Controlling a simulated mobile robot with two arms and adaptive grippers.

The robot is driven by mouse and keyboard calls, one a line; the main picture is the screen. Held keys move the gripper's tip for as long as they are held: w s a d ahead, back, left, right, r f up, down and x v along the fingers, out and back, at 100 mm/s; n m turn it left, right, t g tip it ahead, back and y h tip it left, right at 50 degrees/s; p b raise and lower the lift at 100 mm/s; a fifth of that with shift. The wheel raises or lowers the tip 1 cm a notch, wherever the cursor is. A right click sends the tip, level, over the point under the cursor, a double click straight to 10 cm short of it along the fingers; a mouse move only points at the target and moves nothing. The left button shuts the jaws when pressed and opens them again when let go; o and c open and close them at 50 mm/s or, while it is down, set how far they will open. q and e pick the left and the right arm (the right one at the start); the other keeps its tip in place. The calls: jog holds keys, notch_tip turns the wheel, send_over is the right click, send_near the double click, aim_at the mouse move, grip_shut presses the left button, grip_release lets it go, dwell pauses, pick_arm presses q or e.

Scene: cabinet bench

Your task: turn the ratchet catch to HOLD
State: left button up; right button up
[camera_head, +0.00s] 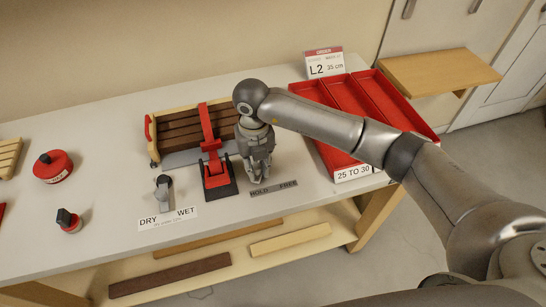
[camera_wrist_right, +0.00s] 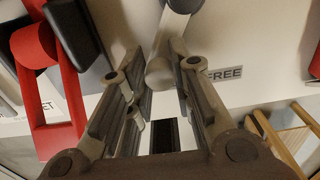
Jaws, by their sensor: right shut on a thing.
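The label strip (camera_head: 273,188) reading HOLD on the left and FREE on the right lies on the bench's front part. My right gripper (camera_head: 258,168) points down just behind it and hides most of the ratchet catch in the head view. In the right wrist view, a grey rounded bar (camera_wrist_right: 160,72), seemingly the catch's lever, lies between the fingers of my right gripper (camera_wrist_right: 160,58), which is shut on it. FREE (camera_wrist_right: 225,73) shows to its right; HOLD is hidden there. I cannot tell exactly which word the lever points at. My left gripper is not in view.
A red lever clamp (camera_head: 211,145) on a black base stands close left of my right gripper, before a slatted wooden rack (camera_head: 180,128). A DRY/WET knob (camera_head: 163,184) is farther left. Red trays (camera_head: 325,98) stand right, under my right arm. Red-based knobs (camera_head: 53,167) stand far left.

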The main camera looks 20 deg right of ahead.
jog(key=shift+w+a, duration=0.15)
jog(key=shift+a, duration=0.05)
dwell(0.3)
jog(key=o, duration=0.8)
jog(key=shift+r, duration=0.1)
jog(key=shift+r+p, duration=2.3)
jog(key=shift+r, duration=2.1)
